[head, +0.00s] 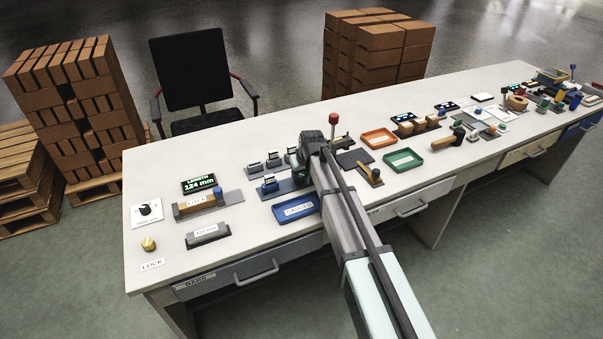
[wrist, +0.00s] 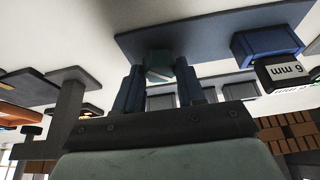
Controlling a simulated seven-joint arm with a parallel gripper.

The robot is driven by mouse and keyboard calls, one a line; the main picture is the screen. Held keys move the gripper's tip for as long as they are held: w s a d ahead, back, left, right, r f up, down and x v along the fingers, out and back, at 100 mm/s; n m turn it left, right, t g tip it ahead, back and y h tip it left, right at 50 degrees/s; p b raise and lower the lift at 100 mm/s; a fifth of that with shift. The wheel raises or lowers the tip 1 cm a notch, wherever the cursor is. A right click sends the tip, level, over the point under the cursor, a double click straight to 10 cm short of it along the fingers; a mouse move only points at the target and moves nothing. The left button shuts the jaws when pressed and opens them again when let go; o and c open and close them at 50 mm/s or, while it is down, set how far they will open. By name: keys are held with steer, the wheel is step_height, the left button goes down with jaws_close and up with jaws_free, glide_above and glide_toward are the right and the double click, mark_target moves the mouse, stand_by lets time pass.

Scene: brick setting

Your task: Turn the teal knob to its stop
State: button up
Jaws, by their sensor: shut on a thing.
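The teal knob (wrist: 158,66) shows near the middle of the wrist view, against a dark blue-grey plate (wrist: 215,32). My gripper (wrist: 159,82) has one dark finger on each side of the knob and is shut on it. The fingers partly cover the knob, and its stop cannot be made out. In the head view my arm reaches over the bench, and its wrist hides the knob and fingertips.
On the bench (head: 250,148), a red-topped post (head: 333,118), a blue tray (head: 283,217) and an orange tray (head: 366,143) surround my wrist.

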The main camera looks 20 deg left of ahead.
steer(key=m+h, duration=0.1)
steer(key=m, duration=0.1)
steer(key=m+t+h, duration=0.1)
steer(key=m, duration=0.2)
steer(key=shift+a, duration=0.15)
steer(key=shift+s+a+m+h, duration=0.1)
steer(key=shift+m+h, duration=0.7)
steer(key=shift+m, duration=1.6)
steer(key=o, duration=1)
steer(key=shift+o, duration=0.2)
steer(key=shift+r, duration=0.1)
steer(key=v, duration=1.3)
steer(key=shift+s+r, duration=0.15)
steer(key=shift+r, duration=0.15)
steer(key=shift+a, duration=0.1)
